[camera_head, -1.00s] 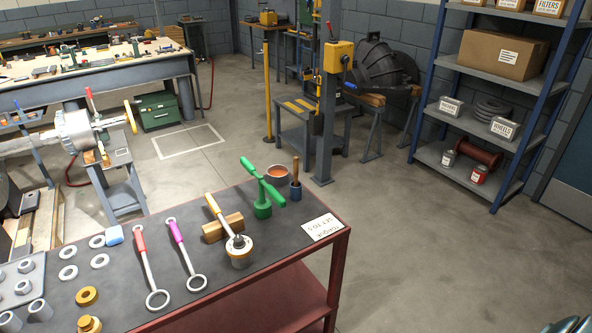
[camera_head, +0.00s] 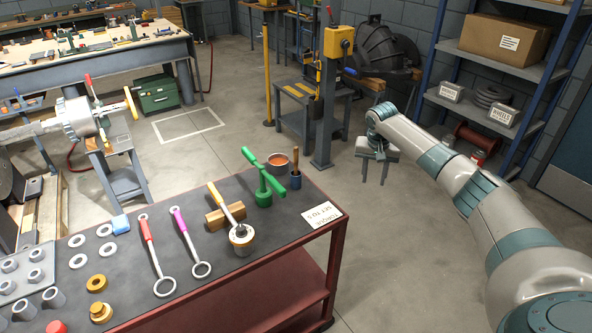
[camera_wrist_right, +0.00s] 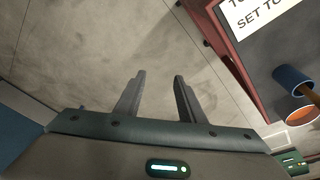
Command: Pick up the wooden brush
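The wooden brush (camera_head: 296,161) stands handle up in a small blue cup (camera_head: 295,181) at the far right corner of the dark-topped bench; its lower part is hidden in the cup. In the right wrist view the blue cup (camera_wrist_right: 291,79) and part of the wooden handle (camera_wrist_right: 312,96) show at the right edge. My right gripper (camera_head: 374,170) hangs over the floor to the right of the bench, apart from the brush. In the wrist view its two fingers (camera_wrist_right: 160,82) are spread with nothing between them. My left gripper is not in view.
An orange-filled bowl (camera_head: 278,161) and a green tool (camera_head: 264,190) stand close to the cup. A label card (camera_head: 321,214) lies on the bench's right edge. A yellow-topped post (camera_head: 327,110) rises behind the bench. The floor right of the bench is clear.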

